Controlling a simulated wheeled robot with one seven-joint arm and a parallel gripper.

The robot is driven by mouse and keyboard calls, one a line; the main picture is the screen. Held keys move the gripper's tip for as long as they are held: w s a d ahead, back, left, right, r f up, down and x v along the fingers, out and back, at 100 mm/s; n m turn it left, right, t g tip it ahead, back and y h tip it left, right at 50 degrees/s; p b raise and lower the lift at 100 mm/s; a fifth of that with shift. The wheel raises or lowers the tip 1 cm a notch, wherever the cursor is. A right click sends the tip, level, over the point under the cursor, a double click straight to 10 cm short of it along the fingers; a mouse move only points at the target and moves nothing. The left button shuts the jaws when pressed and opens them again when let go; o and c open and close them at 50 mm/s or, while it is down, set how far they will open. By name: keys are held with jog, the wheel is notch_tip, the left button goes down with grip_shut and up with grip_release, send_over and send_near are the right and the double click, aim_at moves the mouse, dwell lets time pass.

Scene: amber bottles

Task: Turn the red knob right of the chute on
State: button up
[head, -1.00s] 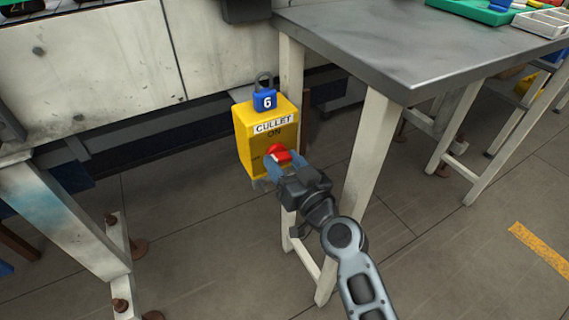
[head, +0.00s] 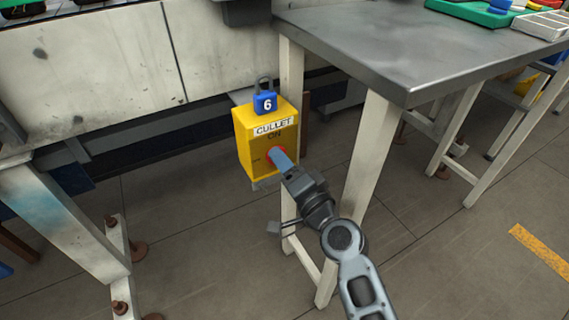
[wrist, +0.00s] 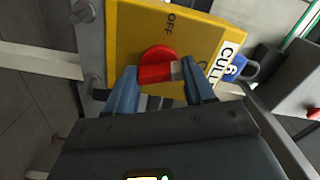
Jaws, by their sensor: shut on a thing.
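The yellow switch box (head: 252,142) hangs beside the table leg, with a CULLET label and ON below it on its front. The red knob (head: 269,154) on that front is mostly hidden behind my gripper (head: 279,158). In the wrist view the red knob (wrist: 156,66) sits between the two blue fingers of my gripper (wrist: 158,72), which is shut on it. The knob's pale-marked end faces the CULLET label side, where ON is mostly hidden by a finger. OFF is readable on another side of the knob.
A blue padlock (head: 265,103) marked 6 is on top of the box. A grey metal table (head: 400,45) stands to the right, its pale leg (head: 368,165) close to my arm. Another pale frame leg (head: 70,220) is at left. The floor between is clear.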

jog(key=shift+m+p, duration=0.35)
jog(key=shift+m, duration=1.95)
jog(key=shift+f, duration=0.1)
jog(key=o, duration=1)
jog(key=shift+o, duration=0.2)
jog(key=v, duration=0.8)
jog(key=shift+w, duration=0.1)
